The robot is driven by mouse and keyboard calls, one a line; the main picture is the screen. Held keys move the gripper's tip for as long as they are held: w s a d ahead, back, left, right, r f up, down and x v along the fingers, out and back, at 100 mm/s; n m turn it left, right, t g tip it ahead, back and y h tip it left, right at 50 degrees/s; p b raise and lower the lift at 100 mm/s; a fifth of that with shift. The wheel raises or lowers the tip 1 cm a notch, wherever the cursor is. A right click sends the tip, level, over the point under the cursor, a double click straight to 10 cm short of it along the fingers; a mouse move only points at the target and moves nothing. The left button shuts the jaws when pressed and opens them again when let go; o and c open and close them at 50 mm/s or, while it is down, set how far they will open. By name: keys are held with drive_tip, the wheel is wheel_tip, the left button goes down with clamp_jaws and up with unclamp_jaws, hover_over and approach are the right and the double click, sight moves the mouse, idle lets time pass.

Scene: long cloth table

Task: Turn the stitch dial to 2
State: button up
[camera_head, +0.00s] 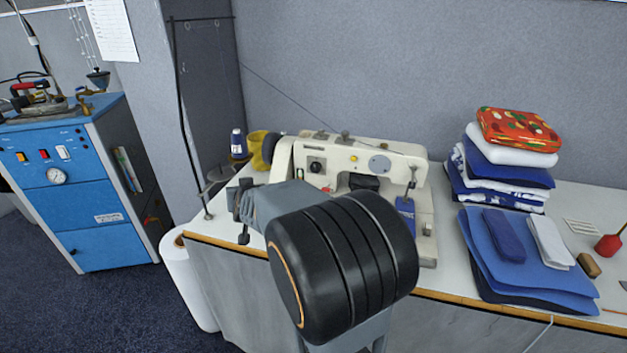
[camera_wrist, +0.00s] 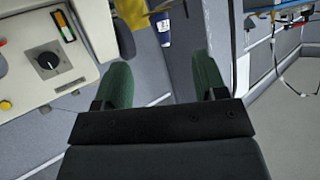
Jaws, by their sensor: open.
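The stitch dial (camera_head: 315,166) is a round black knob on a pale plate on the front of the cream sewing machine (camera_head: 338,147). In the wrist view the dial (camera_wrist: 48,62) is at the left, with a light mark on the knob; its numbers are too small to read. My gripper (camera_wrist: 162,72) has its two green fingers apart with nothing between them. The dial lies to the left of both fingers, apart from them. In the head view, my arm hides part of the machine's lower front and the gripper's fingertips are unclear.
A blue-and-white thread cone (camera_head: 238,143) and a yellow item (camera_head: 262,150) stand left of the machine. A blue tag (camera_head: 405,208) hangs near its needle end. Folded cloths (camera_head: 525,255) and a cloth stack (camera_head: 505,165) lie right. A blue steam unit (camera_head: 75,190) stands far left.

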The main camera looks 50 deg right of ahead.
drive_tip(key=d+f+m+h+b, duration=0.1)
drive_tip(key=d+f+m+h, duration=0.15)
drive_tip(key=d, duration=0.35)
drive_tip(key=d+f+m+h+b, duration=0.1)
drive_tip(key=d+h, duration=0.2)
drive_tip(key=d, duration=0.2)
drive_tip(key=m+g+h+b, duration=0.1)
drive_tip(key=m+g+h, duration=0.3)
drive_tip(key=h, duration=0.2)
approach(315, 168)
drive_tip(key=d, duration=0.2)
drive_tip(key=shift+n+y, duration=0.25)
drive_tip(key=shift+w+x, duration=0.2)
drive_tip(key=shift+x, duration=1.6)
drive_tip(key=shift+w+x, duration=0.15)
drive_tip(key=shift+x, duration=1.65)
drive_tip(key=shift+a+r, duration=0.1)
drive_tip(key=shift+a, duration=0.05)
drive_tip(key=c, duration=0.9)
